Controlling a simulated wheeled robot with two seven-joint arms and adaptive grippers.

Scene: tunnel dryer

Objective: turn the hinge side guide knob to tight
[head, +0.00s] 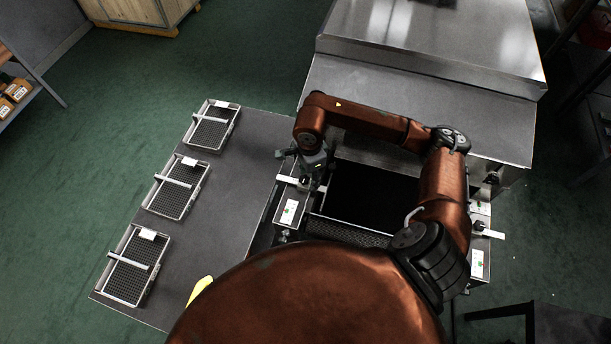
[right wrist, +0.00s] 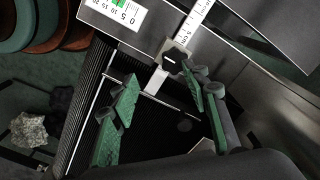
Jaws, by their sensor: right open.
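The dark knob (right wrist: 175,61) sits on a white scaled bar (right wrist: 197,22) in the right wrist view. In the head view a guide bar (head: 287,180) shows at the left side of the dryer mouth, with its knob mostly hidden by my gripper. My right gripper (head: 304,164) hangs over that spot. In the right wrist view its green-padded fingers (right wrist: 158,76) are open, with the knob just beyond the tips, nearer the right finger; contact cannot be told. A second guide knob (head: 479,227) is at the right side. Which guide is the hinge side is not clear.
A label with a green mark (right wrist: 122,12) lies beside the knob. The dark belt (head: 372,200) runs between the guides under the steel hood (head: 420,95). A grey table (head: 215,225) at left holds three mesh trays (head: 134,265). My right arm spans the dryer mouth.

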